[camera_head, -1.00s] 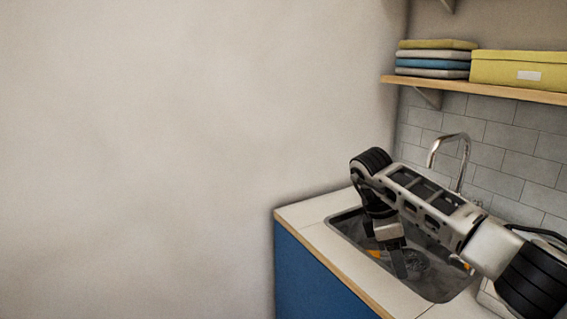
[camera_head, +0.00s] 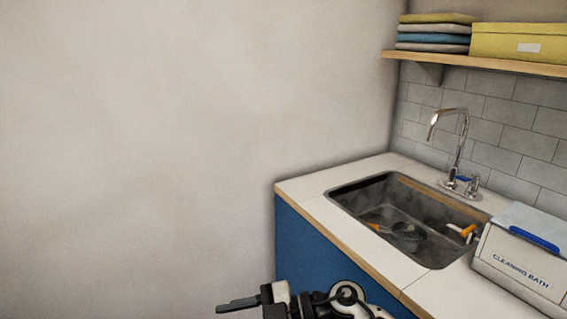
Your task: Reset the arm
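My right arm comes in at the bottom middle, in front of the blue cabinet. Its gripper (camera_head: 238,305) points left, with dark fingers near the lower edge of the picture. Whether the fingers are apart or together is not clear; nothing is visible between them. It is clear of the sink (camera_head: 340,196) and the counter. My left gripper is not in view.
Orange-handled items lie in the sink (camera_head: 376,227) and at its right edge (camera_head: 466,231). A chrome faucet (camera_head: 461,150) stands behind. A white cleaning bath box (camera_head: 520,262) sits on the counter at right. A shelf (camera_head: 480,63) holds folded cloths and a yellow box.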

